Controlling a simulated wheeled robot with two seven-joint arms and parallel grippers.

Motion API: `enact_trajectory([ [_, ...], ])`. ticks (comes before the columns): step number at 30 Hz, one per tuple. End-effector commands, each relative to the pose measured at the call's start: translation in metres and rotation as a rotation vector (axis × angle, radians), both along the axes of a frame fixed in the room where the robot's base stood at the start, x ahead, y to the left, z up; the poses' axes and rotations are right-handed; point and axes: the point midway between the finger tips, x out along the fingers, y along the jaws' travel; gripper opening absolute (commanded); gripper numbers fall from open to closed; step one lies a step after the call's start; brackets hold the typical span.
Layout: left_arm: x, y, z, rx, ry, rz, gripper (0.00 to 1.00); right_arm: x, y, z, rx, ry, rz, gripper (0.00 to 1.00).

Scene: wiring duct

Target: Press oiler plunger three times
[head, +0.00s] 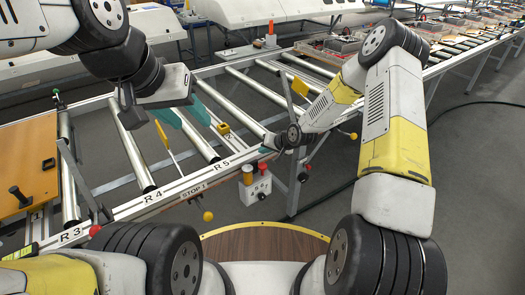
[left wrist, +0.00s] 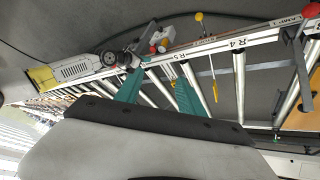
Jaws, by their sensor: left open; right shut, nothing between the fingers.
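I cannot tell for sure which part is the oiler plunger. The red knob also shows in the left wrist view (left wrist: 163,46). My right gripper (head: 268,149) is shut and empty, just above and behind the red knob; its tips are partly hidden. I cannot tell whether it touches the knob. My left gripper (head: 190,117) is open and empty above the rollers, left of the unit; its teal fingers show apart in the left wrist view (left wrist: 158,85).
The roller conveyor (head: 120,208) runs across with a labelled front rail. Yellow-ball levers (head: 208,216) stick out along the rail.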

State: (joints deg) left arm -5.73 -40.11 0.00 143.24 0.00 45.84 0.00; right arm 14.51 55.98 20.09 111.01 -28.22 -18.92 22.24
Motion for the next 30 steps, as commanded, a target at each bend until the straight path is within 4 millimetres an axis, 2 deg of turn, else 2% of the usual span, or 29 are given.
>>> enact_trajectory([
  [5,0.0000,0.0000,0.0000,0.000,0.000,0.000,0.44,0.0001,0.0000,0.0000,0.000,0.000,0.000,0.00],
  [9,0.0000,0.0000,0.0000,0.000,0.000,0.000,0.17,0.0001,0.0000,0.0000,0.000,0.000,0.000,0.00],
  [12,0.0000,0.0000,0.0000,0.000,0.000,0.000,0.00,0.0001,0.0000,0.0000,0.000,0.000,0.000,0.00],
  [30,0.0000,0.0000,0.0000,0.000,0.000,0.000,0.00,0.0001,0.0001,0.0000,0.000,0.000,0.000,0.00],
])
